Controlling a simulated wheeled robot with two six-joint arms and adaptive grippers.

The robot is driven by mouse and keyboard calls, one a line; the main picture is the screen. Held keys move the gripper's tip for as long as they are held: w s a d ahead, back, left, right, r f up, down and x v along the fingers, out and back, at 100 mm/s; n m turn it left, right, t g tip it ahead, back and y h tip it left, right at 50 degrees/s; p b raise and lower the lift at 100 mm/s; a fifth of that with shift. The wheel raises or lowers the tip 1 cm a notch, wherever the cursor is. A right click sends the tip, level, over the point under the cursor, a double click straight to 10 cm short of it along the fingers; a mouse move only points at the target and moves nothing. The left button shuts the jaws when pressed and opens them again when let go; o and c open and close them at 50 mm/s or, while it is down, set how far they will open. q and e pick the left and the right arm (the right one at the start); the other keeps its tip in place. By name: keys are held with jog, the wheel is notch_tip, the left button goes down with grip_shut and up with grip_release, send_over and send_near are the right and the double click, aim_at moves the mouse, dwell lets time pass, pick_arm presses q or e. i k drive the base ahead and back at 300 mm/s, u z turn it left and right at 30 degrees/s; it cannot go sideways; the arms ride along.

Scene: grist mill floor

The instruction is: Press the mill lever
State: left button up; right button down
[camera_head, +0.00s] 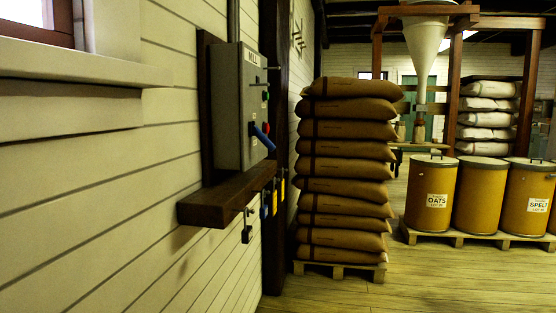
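A grey control box (236,105) marked MILL is mounted on a dark wooden board on the left wall, seen at a steep angle. A blue lever (262,137) sticks out from its front face, low on the box, slanting down to the right. A green button (265,96) and a red one (266,128) sit on the same face above the lever. Neither of my grippers shows in the head view.
A wooden shelf (222,201) juts out below the box, with padlocks and yellow tags (281,190) hanging beyond it. A tall stack of brown sacks (346,170) stands on a pallet to the right. Drums (431,195) stand farther right. The floor (440,280) in front is clear.

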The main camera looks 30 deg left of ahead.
aim_at(256, 130)
jog(key=i, duration=0.85)
jog(key=u, duration=2.35)
